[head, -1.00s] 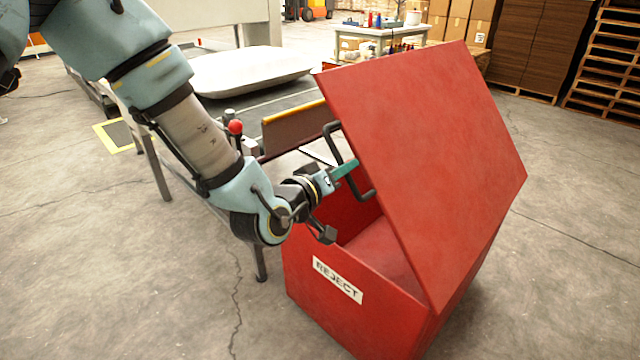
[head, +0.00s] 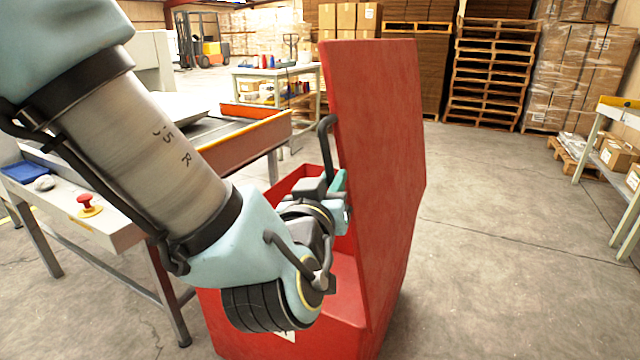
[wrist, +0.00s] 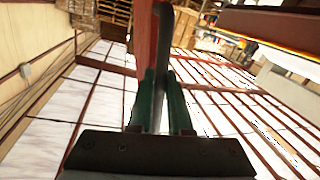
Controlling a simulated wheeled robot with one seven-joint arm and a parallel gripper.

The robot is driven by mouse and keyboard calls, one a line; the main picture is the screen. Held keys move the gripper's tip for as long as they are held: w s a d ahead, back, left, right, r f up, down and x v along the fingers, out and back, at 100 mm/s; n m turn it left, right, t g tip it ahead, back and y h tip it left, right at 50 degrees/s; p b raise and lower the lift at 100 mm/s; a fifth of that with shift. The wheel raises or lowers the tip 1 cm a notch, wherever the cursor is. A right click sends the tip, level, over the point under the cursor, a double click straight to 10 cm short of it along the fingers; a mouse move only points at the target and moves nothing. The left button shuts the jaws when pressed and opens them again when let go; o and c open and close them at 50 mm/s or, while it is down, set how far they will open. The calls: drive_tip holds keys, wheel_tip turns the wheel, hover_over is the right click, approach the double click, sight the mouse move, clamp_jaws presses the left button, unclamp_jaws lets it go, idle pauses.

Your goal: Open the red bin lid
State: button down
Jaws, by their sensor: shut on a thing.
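The red bin (head: 345,290) stands on the floor in front of my arm. Its lid (head: 385,150) is raised to nearly upright. A dark handle (head: 327,140) sticks out from the lid's left side. My gripper (head: 341,182) is at the handle's lower part, with its green fingers partly hidden by the wrist. In the wrist view, the green fingers (wrist: 160,100) are closed around the dark handle bar (wrist: 161,60), with the red lid edge (wrist: 145,35) beside it. My arm hides much of the bin's front and its label.
A table with a red emergency button (head: 84,199) stands at left, beside a conveyor (head: 240,140). A workbench (head: 275,75) and pallets (head: 490,70) are behind. Another table (head: 615,115) is at far right. The floor right of the bin is clear.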

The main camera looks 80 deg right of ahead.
drive_tip(key=c, duration=0.8)
unclamp_jaws()
drive_tip(key=shift+c, duration=0.2)
drive_tip(key=w+a+b, duration=0.1)
drive_tip(key=a+b, duration=0.1)
drive_tip(key=a, duration=0.8)
drive_tip(key=shift+a+r, duration=0.2)
drive_tip(key=shift+a, duration=0.15)
drive_tip(key=shift+w, duration=0.1)
